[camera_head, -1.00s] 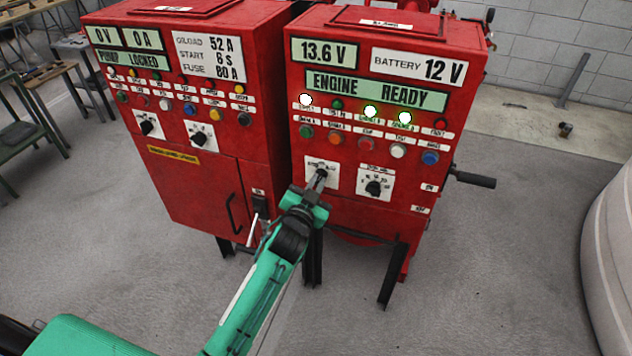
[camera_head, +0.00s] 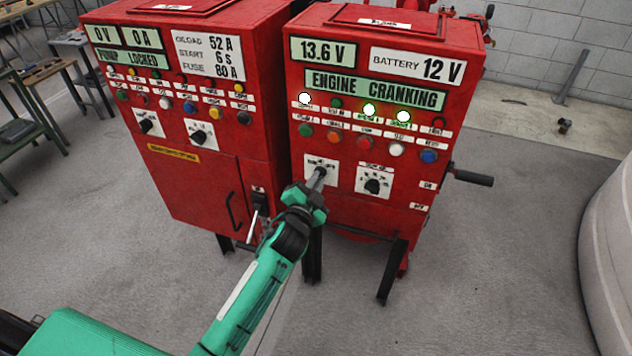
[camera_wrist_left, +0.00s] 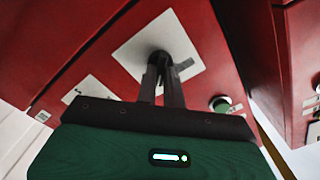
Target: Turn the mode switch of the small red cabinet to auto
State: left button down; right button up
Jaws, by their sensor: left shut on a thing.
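The small red cabinet (camera_head: 330,225) stands at the right of the pair, its display reading "ENGINE CRANKING". Its left switch plate (camera_head: 311,166) is white and carries a black knob, mostly hidden by my left gripper in the head view. My left gripper (camera_head: 319,176) reaches in from the lower left and is shut on the switch knob (camera_wrist_left: 160,56). In the left wrist view the two fingers (camera_wrist_left: 163,72) close around the knob in the middle of the white plate. The knob's pointing and the plate's lettering are too small or covered to read. My right gripper is not in view.
A second switch (camera_head: 372,186) sits just right on the same cabinet, below a row of coloured buttons. A larger red cabinet (camera_head: 190,200) stands close at the left. A black crank handle (camera_head: 474,178) sticks out at the right. The floor in front is clear.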

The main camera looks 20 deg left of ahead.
pick_arm(q)
jog(key=c, duration=1.5)
grip_release()
jog(key=shift+s+a+b, duration=0.2)
jog(key=shift+s+b, duration=1.5)
jog(key=shift+s, duration=5.2)
jog(key=shift+f, duration=0.15)
